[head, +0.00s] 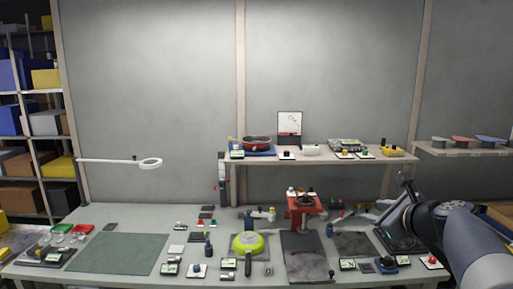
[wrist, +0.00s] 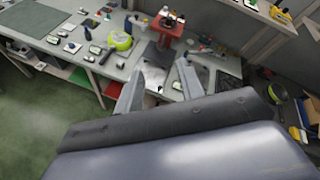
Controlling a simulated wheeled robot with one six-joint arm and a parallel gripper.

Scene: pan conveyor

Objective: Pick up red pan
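A round pan with a red rim and dark inside (head: 257,142) sits on a blue base on the raised shelf in the head view. A flat red piece (head: 463,140) also sits on the right shelf, between a grey one and a blue one; I cannot tell whether it is a pan. My gripper (wrist: 160,68) is open and empty in the wrist view, its two fingers well apart above the bench. My arm stands at the right of the head view, apart from both red items. The red-rimmed pan is not clearly visible in the wrist view.
A lime-green pan (head: 248,240) lies on the workbench (head: 190,212), beside a red stand (head: 306,204). A green mat (head: 118,253) lies at the left. A lamp arm (head: 110,160) reaches in at left. Small items and signs crowd the bench front.

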